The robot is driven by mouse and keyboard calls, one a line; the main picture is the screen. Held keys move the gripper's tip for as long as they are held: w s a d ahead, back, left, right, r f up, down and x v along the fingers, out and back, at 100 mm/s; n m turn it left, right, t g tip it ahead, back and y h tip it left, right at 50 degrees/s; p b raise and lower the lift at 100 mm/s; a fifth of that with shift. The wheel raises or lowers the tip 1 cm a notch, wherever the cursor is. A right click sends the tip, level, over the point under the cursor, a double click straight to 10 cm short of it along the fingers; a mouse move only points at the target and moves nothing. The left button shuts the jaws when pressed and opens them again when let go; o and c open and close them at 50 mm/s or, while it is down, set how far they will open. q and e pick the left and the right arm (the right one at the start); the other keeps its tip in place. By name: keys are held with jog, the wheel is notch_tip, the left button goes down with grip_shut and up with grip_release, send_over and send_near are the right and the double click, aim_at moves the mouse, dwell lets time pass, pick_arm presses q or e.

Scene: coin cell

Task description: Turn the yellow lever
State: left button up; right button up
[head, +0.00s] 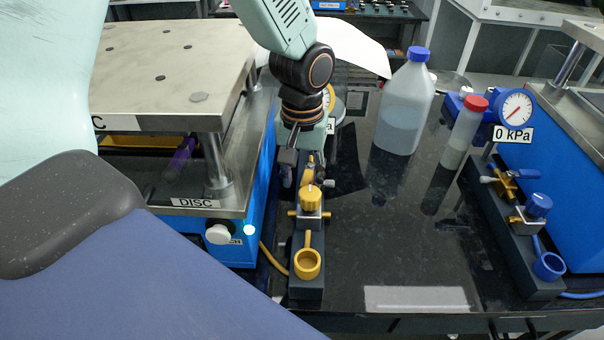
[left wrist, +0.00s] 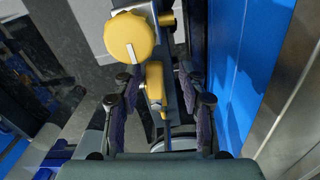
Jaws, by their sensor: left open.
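The yellow lever (head: 308,174) is part of the yellow valve on the dark block in the middle of the head view, partly hidden by my left gripper. In the left wrist view the yellow lever (left wrist: 154,84) lies between the two open fingers, with a gap on each side. My left gripper (head: 297,160) points down over the valve; it also shows in the left wrist view (left wrist: 160,90), open and holding nothing. A yellow knob (head: 310,198) with a white mark sits in front of the lever; it also shows in the left wrist view (left wrist: 129,38). My right gripper is not in view.
A blue press labelled DISC (head: 195,203) stands close on the left. A translucent bottle (head: 404,110) with a blue cap and a red-capped tube (head: 465,132) stand to the right. A gauge (head: 516,109) reads 0 kPa. The dark bench (head: 400,215) between is mostly clear.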

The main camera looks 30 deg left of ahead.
pick_arm(q)
jog(key=shift+d+r, duration=0.1)
jog(key=shift+d, duration=0.2)
jog(key=shift+w+d, duration=0.2)
jog(key=shift+c, duration=0.8)
jog(key=shift+w, duration=0.1)
jog(key=shift+c, duration=0.7)
jog(key=shift+a, duration=0.15)
jog(key=shift+c, duration=0.8)
jog(key=shift+a, duration=0.3)
jog(key=c, duration=0.3)
jog(key=shift+s, duration=0.2)
grip_shut()
jog(key=shift+w+d, duration=0.1)
jog(key=shift+d, duration=0.15)
jog(key=shift+a+r+m+p, duration=0.1)
jog(key=shift+a+m+p, duration=0.15)
jog(key=shift+m+p, duration=0.4)
jog(key=shift+a+m+p, duration=0.35)
jog(key=shift+m+p, duration=0.2)
jog(key=shift+p, duration=0.2)
jog(key=shift+a+m, duration=0.15)
jog(key=shift+m, duration=0.15)
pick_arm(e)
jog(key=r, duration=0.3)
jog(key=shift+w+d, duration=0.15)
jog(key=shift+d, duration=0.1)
